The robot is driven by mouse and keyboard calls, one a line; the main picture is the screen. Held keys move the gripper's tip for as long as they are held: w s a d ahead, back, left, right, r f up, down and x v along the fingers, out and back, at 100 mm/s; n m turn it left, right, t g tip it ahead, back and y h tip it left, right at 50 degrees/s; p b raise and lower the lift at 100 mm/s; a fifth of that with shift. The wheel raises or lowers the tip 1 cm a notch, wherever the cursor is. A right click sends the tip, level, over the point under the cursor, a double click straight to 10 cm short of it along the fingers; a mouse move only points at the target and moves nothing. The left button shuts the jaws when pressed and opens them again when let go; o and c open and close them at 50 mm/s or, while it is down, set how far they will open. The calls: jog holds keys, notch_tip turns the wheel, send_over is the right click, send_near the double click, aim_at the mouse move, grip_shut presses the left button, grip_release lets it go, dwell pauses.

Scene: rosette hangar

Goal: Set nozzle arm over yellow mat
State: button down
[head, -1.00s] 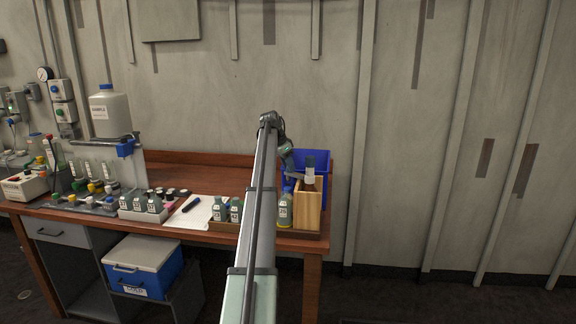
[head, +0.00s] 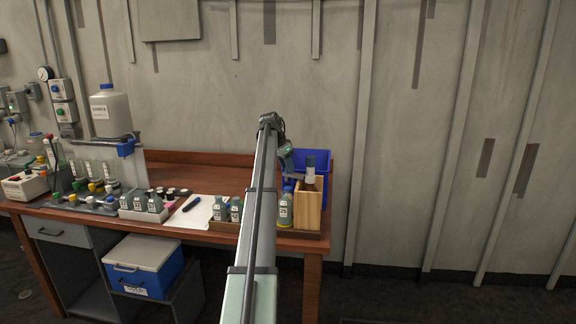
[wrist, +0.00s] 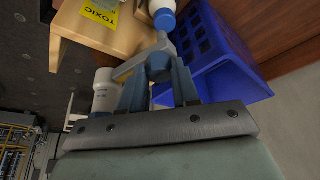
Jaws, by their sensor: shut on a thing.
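In the wrist view my gripper (wrist: 158,74) is shut on a grey-blue knob of the nozzle arm (wrist: 159,63). A pale grey bar of it runs from the knob past a white bottle (wrist: 105,92).
A wooden box (head: 309,207) holds a dark bottle with a white label (head: 310,172); its yellow "toxic" label (wrist: 101,12) shows in the wrist view. The blue bin stands close beside my gripper. Several bottles (head: 227,210) stand left of my arm, near a white sheet (head: 194,214).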

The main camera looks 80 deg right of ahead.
jog(key=a+n+t+h, duration=0.1)
jog(key=a+n+t, duration=0.2)
jog(key=a+n, duration=0.4)
jog(key=shift+s+n, duration=0.45)
jog(key=shift+n, duration=0.35)
jog(key=shift+a, duration=0.1)
jog(key=c, duration=0.8)
grip_release()
jog(key=shift+r, duration=0.1)
jog(key=v, duration=1.3)
jog(key=shift+s+a+r, duration=0.1)
jog(key=shift+a+r, duration=0.15)
jog(key=shift+a, duration=0.05)
